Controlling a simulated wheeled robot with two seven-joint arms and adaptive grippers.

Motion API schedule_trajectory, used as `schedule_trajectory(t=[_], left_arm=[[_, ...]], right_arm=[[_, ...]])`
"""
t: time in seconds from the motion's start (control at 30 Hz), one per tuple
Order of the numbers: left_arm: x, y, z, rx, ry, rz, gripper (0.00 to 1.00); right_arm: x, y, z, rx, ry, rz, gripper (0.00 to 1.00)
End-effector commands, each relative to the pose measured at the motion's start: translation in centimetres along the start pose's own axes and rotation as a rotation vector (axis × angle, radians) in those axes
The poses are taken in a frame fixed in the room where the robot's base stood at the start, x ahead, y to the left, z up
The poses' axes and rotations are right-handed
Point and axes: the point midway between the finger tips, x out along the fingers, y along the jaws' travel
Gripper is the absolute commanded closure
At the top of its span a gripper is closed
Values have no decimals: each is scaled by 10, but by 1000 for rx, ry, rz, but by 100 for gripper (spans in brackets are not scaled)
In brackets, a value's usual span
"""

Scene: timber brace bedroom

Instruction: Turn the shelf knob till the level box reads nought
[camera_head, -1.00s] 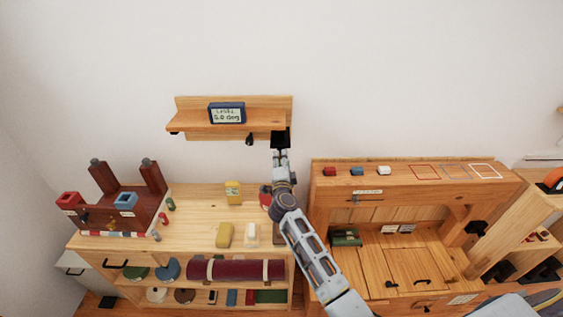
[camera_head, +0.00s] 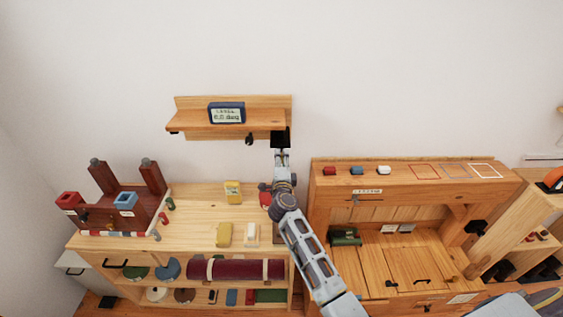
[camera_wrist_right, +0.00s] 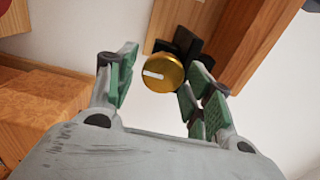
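The wall shelf (camera_head: 190,122) carries the blue level box (camera_head: 227,113). Its pale screen shows a figure followed by "deg", too small to read surely. My right gripper (camera_head: 281,143) is up at the shelf's right end, below its underside. In the right wrist view, the round brass knob (camera_wrist_right: 163,73) with a white mark lies between the green-padded fingers of my right gripper (camera_wrist_right: 157,84). The fingers are apart, with a gap showing on the knob's left; the right pads are close to it, and contact there is unclear. My left gripper is out of view.
Below the shelf, a wooden cabinet (camera_head: 195,200) carries a dark red stand (camera_head: 108,208), a yellow block (camera_head: 224,235) and other small items. A workbench (camera_head: 400,185) with small blocks stands to the right. The wall around the shelf is clear.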

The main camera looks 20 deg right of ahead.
Motion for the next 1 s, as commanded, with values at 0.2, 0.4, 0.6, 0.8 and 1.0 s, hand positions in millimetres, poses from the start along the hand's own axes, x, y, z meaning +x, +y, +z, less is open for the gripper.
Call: schedule_trajectory(t=[0.2,0.4,0.6,0.8,1.0], left_arm=[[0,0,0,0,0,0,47],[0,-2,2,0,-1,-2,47],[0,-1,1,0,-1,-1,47],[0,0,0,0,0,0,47],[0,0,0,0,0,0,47]], right_arm=[[0,-1,0,0,-1,-1,41],[-1,-1,0,0,-1,-2,41],[-8,-1,1,0,-1,-2,41],[-24,-1,0,0,-1,-1,41],[-43,0,0,1,-1,0,41]])
